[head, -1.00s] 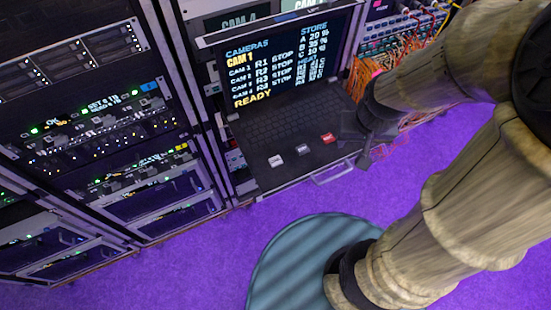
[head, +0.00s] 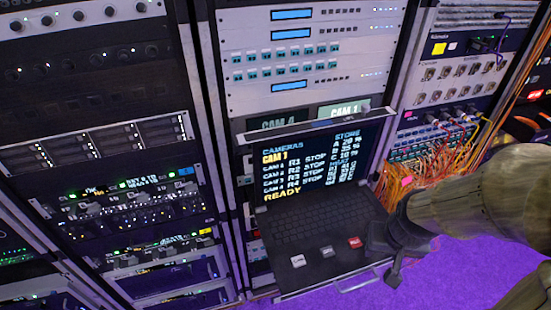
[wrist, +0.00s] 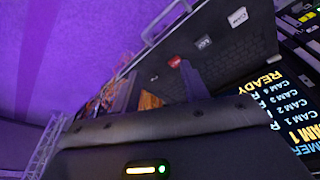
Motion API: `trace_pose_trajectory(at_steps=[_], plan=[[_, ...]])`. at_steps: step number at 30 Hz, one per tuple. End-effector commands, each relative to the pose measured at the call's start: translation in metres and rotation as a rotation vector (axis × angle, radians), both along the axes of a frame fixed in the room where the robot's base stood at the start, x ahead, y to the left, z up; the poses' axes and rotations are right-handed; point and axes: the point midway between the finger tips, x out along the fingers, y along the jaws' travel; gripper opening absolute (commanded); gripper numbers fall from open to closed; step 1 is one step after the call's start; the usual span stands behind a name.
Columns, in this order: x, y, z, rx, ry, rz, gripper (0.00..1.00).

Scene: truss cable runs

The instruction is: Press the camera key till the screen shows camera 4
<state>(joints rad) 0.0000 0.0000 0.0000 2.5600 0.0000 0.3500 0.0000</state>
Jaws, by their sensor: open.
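The pull-out console's screen (head: 318,165) reads CAMERAS, CAM 1 in yellow, and READY at the bottom. On its keyboard tray (head: 318,222), the white camera key (head: 298,261) is at the front left, with a grey key (head: 327,252) and a red key (head: 354,242) to its right. The wrist view also shows the camera key (wrist: 237,17), marked Cam, at the top. My gripper (head: 396,268) is open and empty at the tray's right front edge, to the right of the red key and apart from the camera key. In the wrist view, one finger shows near the red key.
Above the screen, a CAM 1 panel (head: 343,111) is bright and a CAM 4 panel (head: 285,122) is dark. A handle (head: 355,283) sticks out from the tray's front. Orange cables (head: 425,163) hang at the right. Server racks (head: 110,150) stand at the left.

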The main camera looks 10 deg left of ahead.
Motion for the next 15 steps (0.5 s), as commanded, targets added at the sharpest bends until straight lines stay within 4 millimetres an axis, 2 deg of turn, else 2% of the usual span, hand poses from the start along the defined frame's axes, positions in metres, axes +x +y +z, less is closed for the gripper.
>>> trace_pose_trajectory(at_steps=[2,9,15], plan=[[0.0000,0.0000,0.0000,0.000,0.000,0.000,0.45],[0.0000,0.0000,0.0000,0.000,0.000,0.000,0.00],[0.0000,0.0000,0.0000,0.000,0.000,0.000,0.00]])
